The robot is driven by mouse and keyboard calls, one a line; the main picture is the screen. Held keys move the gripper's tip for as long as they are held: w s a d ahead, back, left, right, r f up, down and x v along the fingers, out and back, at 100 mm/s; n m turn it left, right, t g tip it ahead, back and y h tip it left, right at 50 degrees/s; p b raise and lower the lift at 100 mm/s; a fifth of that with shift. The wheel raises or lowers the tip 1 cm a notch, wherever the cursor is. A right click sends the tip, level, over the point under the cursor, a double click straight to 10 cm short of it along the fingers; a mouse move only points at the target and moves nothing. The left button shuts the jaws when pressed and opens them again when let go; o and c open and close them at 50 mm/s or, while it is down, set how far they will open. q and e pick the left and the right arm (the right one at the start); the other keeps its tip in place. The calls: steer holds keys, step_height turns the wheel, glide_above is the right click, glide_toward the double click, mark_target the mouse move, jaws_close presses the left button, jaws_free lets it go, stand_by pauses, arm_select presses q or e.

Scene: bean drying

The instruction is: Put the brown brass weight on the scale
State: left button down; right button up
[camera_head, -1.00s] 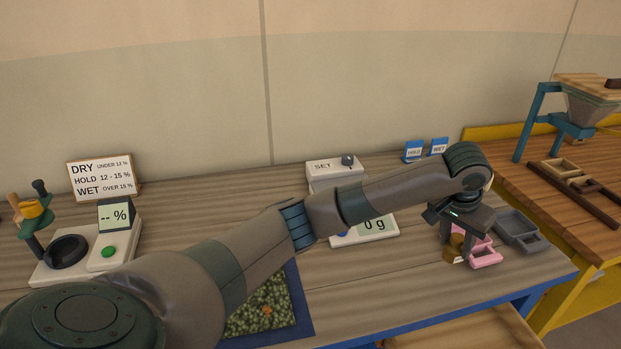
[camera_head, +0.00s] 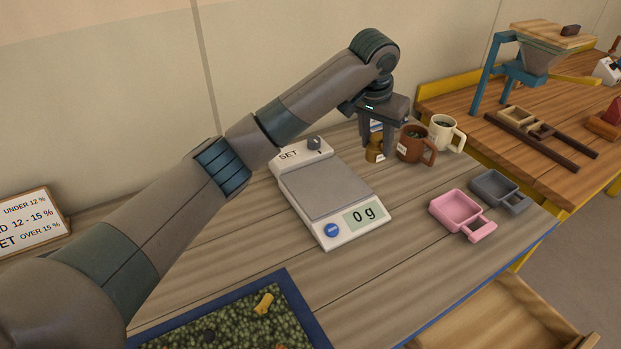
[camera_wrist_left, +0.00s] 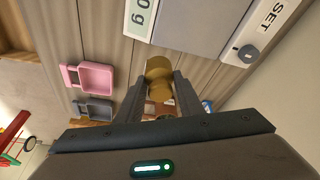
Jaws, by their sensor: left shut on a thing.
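The brown brass weight (camera_head: 375,150) is between the fingers of my left gripper (camera_head: 377,152), which is shut on it. It also shows as a rounded brass shape in the left wrist view (camera_wrist_left: 159,78), between the fingertips (camera_wrist_left: 158,92). The scale (camera_head: 328,190) is white with a grey pan and reads 0 g. Its pan is empty. The gripper and weight are to the right of the scale's far end, apart from the pan. Whether the weight touches the table is hard to tell. My right gripper is not in view.
A brown mug (camera_head: 412,146) and a cream mug (camera_head: 444,134) stand just right of the gripper. A pink scoop (camera_head: 457,211) and a grey scoop (camera_head: 497,190) lie near the right table edge. A blue-rimmed tray of beans (camera_head: 297,299) is in front of the scale.

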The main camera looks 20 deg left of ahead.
arm_select(q)
steer(key=shift+d+r, duration=0.1)
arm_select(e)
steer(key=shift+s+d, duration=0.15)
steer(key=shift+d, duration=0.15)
